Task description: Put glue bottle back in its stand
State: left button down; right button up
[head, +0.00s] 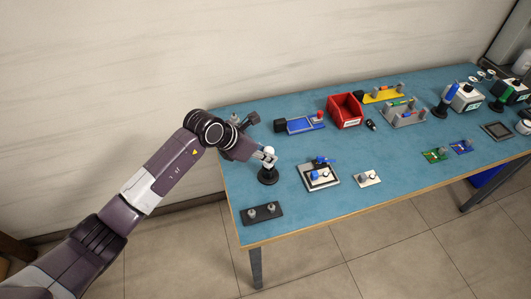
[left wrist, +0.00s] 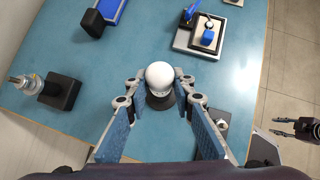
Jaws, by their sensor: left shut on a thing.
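The glue bottle (head: 269,152), with a white rounded top, is upright between the fingers of my left gripper (head: 266,157) near the table's left end. In the left wrist view the bottle (left wrist: 160,74) shows from above, with a fingertip on each side. A round black stand (head: 268,177) is directly below it; its dark rim (left wrist: 160,102) shows behind the bottle in the wrist view. Whether the bottle is seated in the stand or just above it, I cannot tell. My right gripper (left wrist: 284,126) appears at the right edge of the wrist view, empty with its fingers apart.
A dark plate with pegs (head: 262,213) lies in front, near the table corner. A square fixture (head: 318,175) and a small white plate (head: 368,178) stand to the right. A blue tray (head: 300,125) and red bin (head: 345,110) are behind.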

pick_arm(q)
jog(key=shift+f+b, duration=0.55)
jog(key=shift+f, duration=0.15)
jog(key=c, duration=1.6)
grip_release()
jog(key=v, duration=1.2)
jog(key=shift+d+r, duration=0.1)
